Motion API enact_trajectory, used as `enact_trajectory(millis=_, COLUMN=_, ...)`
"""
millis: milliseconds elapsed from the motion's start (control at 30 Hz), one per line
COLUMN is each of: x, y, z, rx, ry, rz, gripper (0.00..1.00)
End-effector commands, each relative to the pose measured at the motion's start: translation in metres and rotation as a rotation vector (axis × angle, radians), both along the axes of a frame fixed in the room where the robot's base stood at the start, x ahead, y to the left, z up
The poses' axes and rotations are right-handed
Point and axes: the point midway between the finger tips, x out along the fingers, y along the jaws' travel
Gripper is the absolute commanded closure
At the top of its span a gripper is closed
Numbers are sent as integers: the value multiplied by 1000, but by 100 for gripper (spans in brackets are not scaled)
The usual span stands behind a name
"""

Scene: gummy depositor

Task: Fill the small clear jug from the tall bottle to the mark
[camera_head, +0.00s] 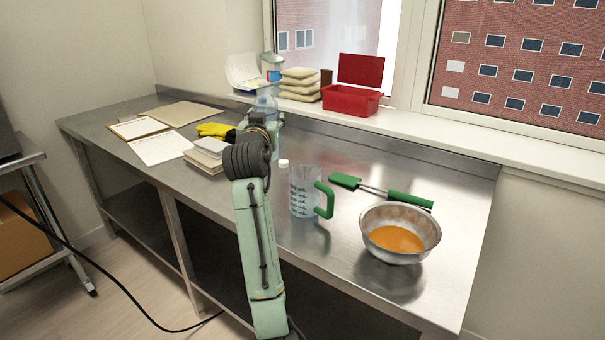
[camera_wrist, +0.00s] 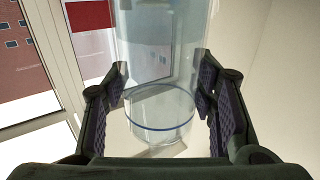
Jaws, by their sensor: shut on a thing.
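My gripper (camera_wrist: 160,108) is shut on a clear, tall cylinder, which I take to be the tall bottle (camera_wrist: 158,45). It stands between the two jaws in the wrist view, with a blue ring around its lower part.
A steel bowl (camera_head: 372,238) with orange contents and a green-handled spatula (camera_head: 372,190) lie right of the jug. A white cap (camera_head: 283,162) shows beside the jug. Yellow gloves (camera_head: 214,129) and papers (camera_head: 160,148) lie left. A red box (camera_head: 350,101) is on the windowsill.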

Motion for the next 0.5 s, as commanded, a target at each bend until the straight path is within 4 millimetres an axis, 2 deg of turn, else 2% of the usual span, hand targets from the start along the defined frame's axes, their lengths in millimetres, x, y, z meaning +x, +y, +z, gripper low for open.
enact_trajectory(millis=300, x=0, y=-1, z=38, rx=2, ry=-6, rz=-1, gripper=100)
enact_trajectory(millis=500, x=0, y=-1, z=50, rx=2, ry=-4, rz=-1, gripper=100)
